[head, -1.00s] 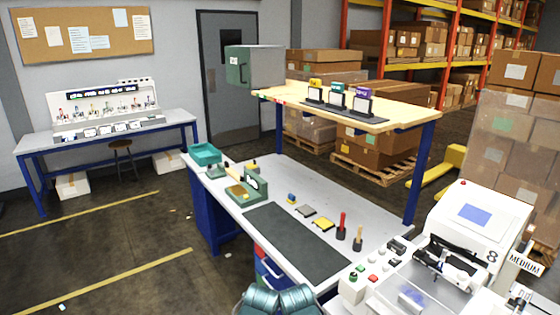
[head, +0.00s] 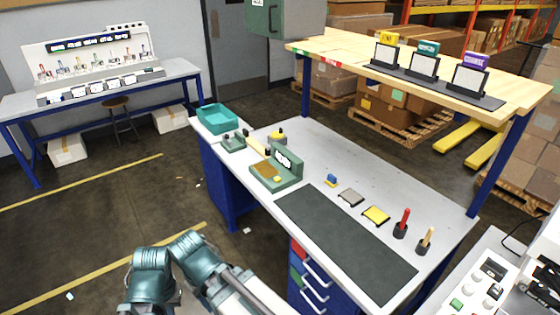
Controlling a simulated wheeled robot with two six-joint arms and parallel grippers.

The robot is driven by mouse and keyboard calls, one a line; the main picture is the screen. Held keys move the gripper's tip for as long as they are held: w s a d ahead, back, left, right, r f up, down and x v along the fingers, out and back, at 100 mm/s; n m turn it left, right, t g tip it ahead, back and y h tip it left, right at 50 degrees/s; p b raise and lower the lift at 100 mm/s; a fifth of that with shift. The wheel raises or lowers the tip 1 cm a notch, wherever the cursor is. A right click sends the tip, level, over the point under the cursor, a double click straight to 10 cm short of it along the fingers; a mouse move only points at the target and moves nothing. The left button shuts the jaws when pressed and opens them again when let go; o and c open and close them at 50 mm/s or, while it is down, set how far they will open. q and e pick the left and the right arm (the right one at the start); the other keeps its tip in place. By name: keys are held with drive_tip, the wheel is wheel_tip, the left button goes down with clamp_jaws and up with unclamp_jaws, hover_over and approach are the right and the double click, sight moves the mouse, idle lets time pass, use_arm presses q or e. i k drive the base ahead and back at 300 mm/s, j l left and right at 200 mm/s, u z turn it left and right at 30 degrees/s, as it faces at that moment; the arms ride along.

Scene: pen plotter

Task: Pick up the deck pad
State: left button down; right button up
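Two small flat square pads lie on the grey workbench (head: 330,160), behind the dark mat (head: 345,240). One is a grey pad (head: 350,197) with a dark edge, and the other is a yellow pad (head: 376,215) with a dark edge, just to its right. I cannot tell which of them is the deck pad. Teal and white links of my own arm show at the bottom left, off the front of the bench. Neither gripper is in view, and nothing touches the pads.
A small blue-and-yellow item (head: 331,181) lies left of the pads. A red-handled tool (head: 402,223) and a wooden-handled tool (head: 425,241) stand to their right. A green device (head: 277,170) and teal tray (head: 217,118) are farther left. A wooden shelf (head: 515,88) overhangs the back.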

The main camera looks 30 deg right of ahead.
sight(331, 180)
drive_tip(key=i+z, duration=0.1)
drive_tip(key=i, duration=0.4)
drive_tip(key=i+j, duration=0.15)
drive_tip(key=i, duration=0.35)
drive_tip(key=i+j+z, duration=0.15)
drive_tip(key=i, duration=0.4)
drive_tip(key=i+j+z, duration=0.1)
drive_tip(key=i+z, duration=0.3)
drive_tip(key=i+j+z, duration=0.15)
drive_tip(key=z, duration=0.2)
drive_tip(key=i+j+z, duration=0.5)
drive_tip(key=z, duration=0.3)
drive_tip(key=i+j+z, duration=0.25)
drive_tip(key=j, duration=0.2)
drive_tip(key=j+z, duration=0.25)
drive_tip(key=j, duration=0.15)
